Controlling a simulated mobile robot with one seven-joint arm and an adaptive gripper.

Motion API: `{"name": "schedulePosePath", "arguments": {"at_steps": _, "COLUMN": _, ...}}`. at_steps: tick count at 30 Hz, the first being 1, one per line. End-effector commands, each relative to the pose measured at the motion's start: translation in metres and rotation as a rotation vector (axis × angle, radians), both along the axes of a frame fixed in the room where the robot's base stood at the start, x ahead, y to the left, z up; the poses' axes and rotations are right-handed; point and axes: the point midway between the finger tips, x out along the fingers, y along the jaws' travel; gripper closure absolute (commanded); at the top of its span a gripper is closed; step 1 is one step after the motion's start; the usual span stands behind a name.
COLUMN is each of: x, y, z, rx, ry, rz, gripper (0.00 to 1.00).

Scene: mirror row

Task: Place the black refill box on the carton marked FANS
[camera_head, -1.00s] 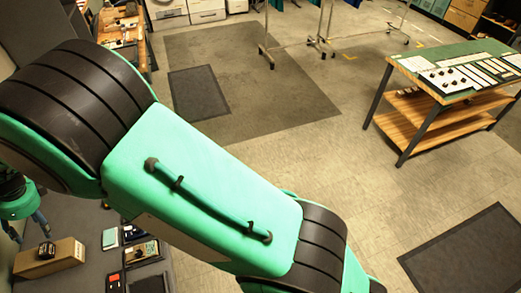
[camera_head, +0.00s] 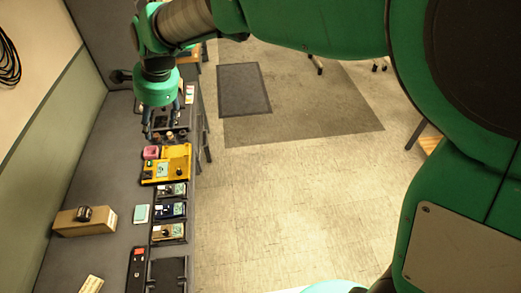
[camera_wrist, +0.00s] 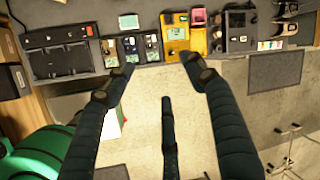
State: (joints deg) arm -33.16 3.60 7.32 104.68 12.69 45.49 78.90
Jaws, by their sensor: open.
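My gripper (camera_head: 168,122) is open and empty in the head view, above the far part of the grey bench. In the wrist view its fingers (camera_wrist: 157,72) are spread wide with nothing between them. A brown carton (camera_head: 72,226) lies on the bench at the left of the head view; I cannot read any marking on it. A small black object (camera_head: 84,213) sits on this carton, apart from my gripper; I cannot tell for certain whether it is the refill box. A black item (camera_wrist: 239,30) lies beyond the yellow board in the wrist view.
On the bench (camera_head: 98,180) are a yellow board (camera_head: 177,168) with a pink container (camera_head: 151,152), several small devices, a pale green pad (camera_head: 141,213) and dark trays (camera_head: 167,273). A wall stands close on the left. The floor (camera_head: 280,200) right of the bench is open.

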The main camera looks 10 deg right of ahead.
Motion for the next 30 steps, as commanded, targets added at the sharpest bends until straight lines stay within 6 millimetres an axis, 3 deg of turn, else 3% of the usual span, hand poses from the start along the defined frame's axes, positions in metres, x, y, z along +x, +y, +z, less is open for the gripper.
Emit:
{"name": "schedulePosePath", "arguments": {"at_steps": 1, "x": -0.003, "y": -0.024, "z": 0.011, "rx": -0.01, "ry": -0.026, "rz": 0.023, "gripper": 0.45}}
{"name": "schedulePosePath", "arguments": {"at_steps": 3, "x": -0.008, "y": -0.052, "z": 0.022, "rx": -0.03, "ry": -0.059, "rz": 0.064, "gripper": 0.45}}
{"name": "schedulePosePath", "arguments": {"at_steps": 8, "x": -0.025, "y": -0.115, "z": 0.043, "rx": -0.081, "ry": -0.135, "rz": 0.159, "gripper": 0.45}}
{"name": "schedulePosePath", "arguments": {"at_steps": 15, "x": -0.063, "y": -0.202, "z": 0.065, "rx": -0.174, "ry": -0.236, "rz": 0.302, "gripper": 0.45}}
{"name": "schedulePosePath", "arguments": {"at_steps": 24, "x": -0.125, "y": -0.296, "z": 0.073, "rx": -0.316, "ry": -0.334, "rz": 0.478, "gripper": 0.45}}
{"name": "schedulePosePath", "arguments": {"at_steps": 30, "x": -0.172, "y": -0.348, "z": 0.069, "rx": -0.421, "ry": -0.382, "rz": 0.594, "gripper": 0.45}}
